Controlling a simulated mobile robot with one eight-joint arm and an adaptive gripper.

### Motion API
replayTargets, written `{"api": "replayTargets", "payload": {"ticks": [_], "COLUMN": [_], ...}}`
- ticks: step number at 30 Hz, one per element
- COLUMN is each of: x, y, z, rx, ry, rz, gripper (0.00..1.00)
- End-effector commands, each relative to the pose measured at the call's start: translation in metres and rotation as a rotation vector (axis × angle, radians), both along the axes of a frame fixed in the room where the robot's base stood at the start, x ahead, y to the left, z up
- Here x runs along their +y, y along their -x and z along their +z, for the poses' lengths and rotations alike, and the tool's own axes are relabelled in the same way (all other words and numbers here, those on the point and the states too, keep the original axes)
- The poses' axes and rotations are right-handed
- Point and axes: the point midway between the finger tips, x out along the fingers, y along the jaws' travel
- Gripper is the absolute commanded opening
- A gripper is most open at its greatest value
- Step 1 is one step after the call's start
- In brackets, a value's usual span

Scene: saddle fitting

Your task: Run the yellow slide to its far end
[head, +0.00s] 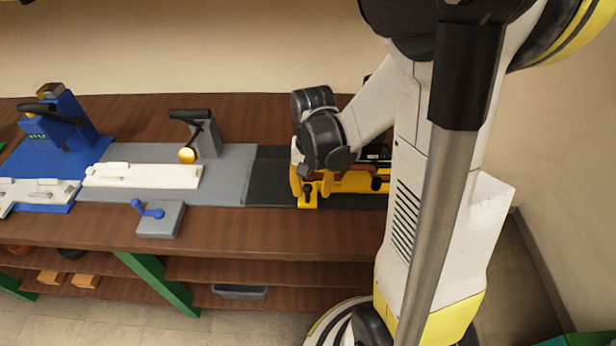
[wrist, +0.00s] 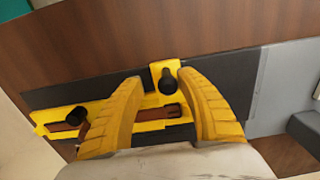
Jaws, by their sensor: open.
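The yellow slide (head: 350,182) shows in the head view on a black base plate at the bench's right part, partly hidden by my arm. In the wrist view it is a long yellow body (wrist: 152,126) with a dark knob (wrist: 77,115) toward its left. A yellow tab with a black knob (wrist: 167,76) stands at its right end. My gripper (wrist: 158,78) is open, its two yellow fingers on either side of that tab in the picture. I cannot tell whether they touch it.
A grey plate (head: 230,165) adjoins the black base plate (head: 268,182) on the left. It carries a white bar (head: 145,175) and a black-handled clamp (head: 200,132). A blue lever on a grey block (head: 160,219) stands at the front edge. A blue fixture (head: 60,125) is farther left.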

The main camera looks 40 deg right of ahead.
Motion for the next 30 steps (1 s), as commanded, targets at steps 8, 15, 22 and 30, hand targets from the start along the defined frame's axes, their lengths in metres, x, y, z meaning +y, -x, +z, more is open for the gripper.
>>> {"api": "replayTargets", "payload": {"ticks": [8, 15, 22, 30], "x": [0.000, 0.001, 0.001, 0.001], "y": [-0.001, 0.000, -0.001, -0.001], "z": [0.021, 0.043, 0.060, 0.060], "rx": [-0.001, -0.001, -0.001, -0.001], "ry": [-0.001, -0.002, -0.002, -0.002], "rz": [0.001, 0.001, 0.001, 0.001], "gripper": [0.43, 0.43, 0.43, 0.43]}}
